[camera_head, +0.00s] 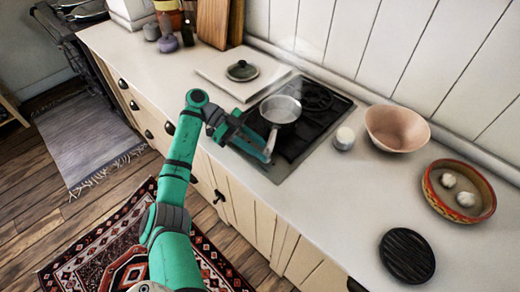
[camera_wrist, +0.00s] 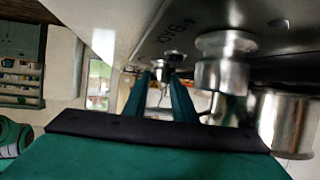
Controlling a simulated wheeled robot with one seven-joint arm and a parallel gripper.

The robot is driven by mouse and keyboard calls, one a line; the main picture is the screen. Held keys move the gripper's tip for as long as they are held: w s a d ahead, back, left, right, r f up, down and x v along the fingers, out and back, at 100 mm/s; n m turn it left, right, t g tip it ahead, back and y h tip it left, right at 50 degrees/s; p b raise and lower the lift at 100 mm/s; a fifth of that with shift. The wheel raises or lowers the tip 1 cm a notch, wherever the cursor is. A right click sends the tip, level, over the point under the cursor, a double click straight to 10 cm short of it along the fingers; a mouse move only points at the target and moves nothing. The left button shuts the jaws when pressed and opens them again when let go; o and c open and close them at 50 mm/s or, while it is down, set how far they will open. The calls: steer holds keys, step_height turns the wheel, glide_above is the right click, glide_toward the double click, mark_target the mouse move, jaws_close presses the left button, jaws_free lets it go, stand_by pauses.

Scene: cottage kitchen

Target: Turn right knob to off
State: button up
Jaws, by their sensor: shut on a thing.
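The black gas hob (camera_head: 298,160) is set in the worktop in the head view. My gripper (camera_head: 263,155) reaches over its front left part, beside the pan handle. In the wrist view my green fingers (camera_wrist: 161,82) are shut on the farther metal knob, the right knob (camera_wrist: 172,57). Its lower part is hidden by the fingers. A second metal knob (camera_wrist: 226,62) stands nearer, to the right and apart from the fingers. The knobs are hidden in the head view, and I cannot read their setting.
A metal saucepan (camera_head: 281,109) sits on the hob, its handle close to my gripper. A pale board with a lid (camera_head: 242,71) lies to the left. A small white jar (camera_head: 345,138), a pink bowl (camera_head: 397,128) and a black trivet (camera_head: 407,255) are to the right.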

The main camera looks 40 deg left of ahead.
steer(key=shift+w+m+g, duration=0.15)
steer(key=shift+m+g, duration=0.95)
steer(key=shift+g, duration=0.2)
steer(key=shift+d+m+g, duration=0.1)
steer(key=shift+m+g, duration=0.4)
steer(key=shift+g, duration=0.1)
steer(key=o, duration=0.8)
steer(key=shift+c, duration=0.2)
steer(key=shift+w, duration=0.15)
